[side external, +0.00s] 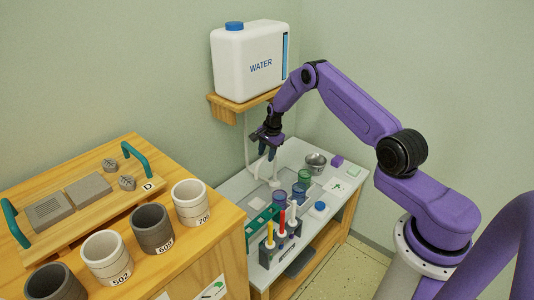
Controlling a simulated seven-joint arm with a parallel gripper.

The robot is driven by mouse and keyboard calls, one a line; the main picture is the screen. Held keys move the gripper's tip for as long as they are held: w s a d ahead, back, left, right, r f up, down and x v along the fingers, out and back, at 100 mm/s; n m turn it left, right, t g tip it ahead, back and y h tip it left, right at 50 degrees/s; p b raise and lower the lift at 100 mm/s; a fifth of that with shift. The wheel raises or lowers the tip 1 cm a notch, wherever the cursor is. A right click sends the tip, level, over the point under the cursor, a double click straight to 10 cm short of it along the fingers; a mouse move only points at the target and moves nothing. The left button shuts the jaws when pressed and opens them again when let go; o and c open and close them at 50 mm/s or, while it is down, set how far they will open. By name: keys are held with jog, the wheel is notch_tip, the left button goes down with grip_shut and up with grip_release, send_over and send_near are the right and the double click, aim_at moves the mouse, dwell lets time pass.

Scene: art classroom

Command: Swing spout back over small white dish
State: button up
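The spout (261,166) is a slim white curved tube low on the grey-white work table, below the water container. My gripper (268,153) points down at the top of the spout, very close to it or touching it; I cannot tell which. Its dark fingers are small here, and whether they are open or shut is unclear. A small white round thing, probably the small white dish (257,204), sits on the table below and left of the spout. The exact spot under the spout's tip is hard to make out.
A white WATER container (250,60) stands on a wooden wall shelf (232,105). A metal cup (315,163), coloured cups (304,178), a purple block (337,160) and a rack of tools (278,238) crowd the table. A wooden cabinet (190,250) with pots stands left.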

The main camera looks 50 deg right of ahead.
dwell(0.3)
jog(key=s+r, duration=0.1)
jog(key=r, duration=0.7)
jog(key=s+r, duration=0.2)
jog(key=r, duration=0.7)
jog(key=shift+s+d, duration=0.15)
jog(key=shift+s, duration=0.1)
jog(key=s+a+r+n, duration=0.3)
jog(key=s+a+n, duration=0.2)
jog(key=a, duration=0.3)
jog(key=s+a+r+n+g, duration=0.1)
jog(key=s+a+r+n, duration=0.3)
jog(key=a, duration=0.5)
jog(key=s+a+r+n, duration=0.2)
jog(key=s+a+n, duration=0.35)
jog(key=a, duration=0.25)
jog(key=s+r+n+g, duration=0.1)
jog(key=s+n, duration=1.4)
jog(key=s, duration=1.2)
jog(key=shift+s+d, duration=0.2)
jog(key=shift+s, duration=0.15)
